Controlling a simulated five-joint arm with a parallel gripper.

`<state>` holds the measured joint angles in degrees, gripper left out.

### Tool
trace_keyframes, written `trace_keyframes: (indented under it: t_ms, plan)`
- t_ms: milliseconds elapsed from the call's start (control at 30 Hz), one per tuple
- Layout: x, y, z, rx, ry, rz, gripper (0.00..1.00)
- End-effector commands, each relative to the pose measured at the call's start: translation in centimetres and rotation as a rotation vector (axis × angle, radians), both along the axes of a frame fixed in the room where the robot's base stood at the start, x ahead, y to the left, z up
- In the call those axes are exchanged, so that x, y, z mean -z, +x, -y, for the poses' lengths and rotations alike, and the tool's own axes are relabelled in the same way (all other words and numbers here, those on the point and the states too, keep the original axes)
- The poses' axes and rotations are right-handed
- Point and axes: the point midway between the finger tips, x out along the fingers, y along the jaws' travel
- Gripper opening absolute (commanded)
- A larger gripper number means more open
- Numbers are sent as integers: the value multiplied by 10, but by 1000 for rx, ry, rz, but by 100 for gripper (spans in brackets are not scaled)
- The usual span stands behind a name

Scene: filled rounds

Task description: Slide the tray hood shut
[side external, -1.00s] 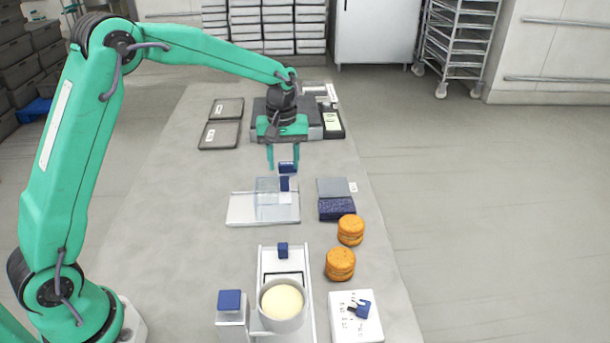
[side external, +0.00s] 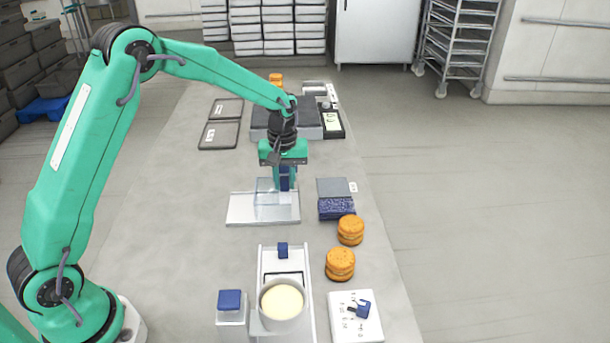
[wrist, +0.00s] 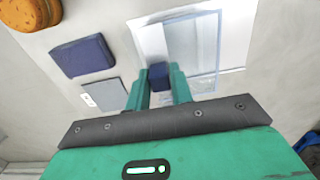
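The tray (side external: 240,210) is a flat white rectangle on the table. It also shows in the wrist view (wrist: 238,30). The clear hood (side external: 266,197) stands over its middle and right part, and the tray's left part is bare. In the wrist view the hood (wrist: 195,50) is a see-through box with a dark blue knob (wrist: 159,76) at its near side. My gripper (wrist: 162,72) has a finger on each side of the knob, with no clear gap, and looks shut on it. In the side view my gripper (side external: 284,183) hides part of the hood and knob.
A blue block and grey pad (side external: 335,207) lie right of the tray, with orange round sandwiches (side external: 350,230) nearer. A white rail with a bowl (side external: 282,303) stands in front. Dark trays (side external: 221,135) and a grey unit (side external: 308,118) lie behind. The table's left side is clear.

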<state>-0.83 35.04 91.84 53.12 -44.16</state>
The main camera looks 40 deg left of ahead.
Motion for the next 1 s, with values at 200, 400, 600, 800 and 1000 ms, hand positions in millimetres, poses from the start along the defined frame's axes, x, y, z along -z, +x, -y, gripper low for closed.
trace_keyframes:
  t_ms: [200,400,600,800,1000]
  plan:
    - [0,0,0,0,0,0,0]
    - [0,5,5,2,0,0,0]
    - [0,16,15,1,0,1,0]
    - [-1,18,17,1,0,6,0]
    - [-1,19,18,2,0,7,42]
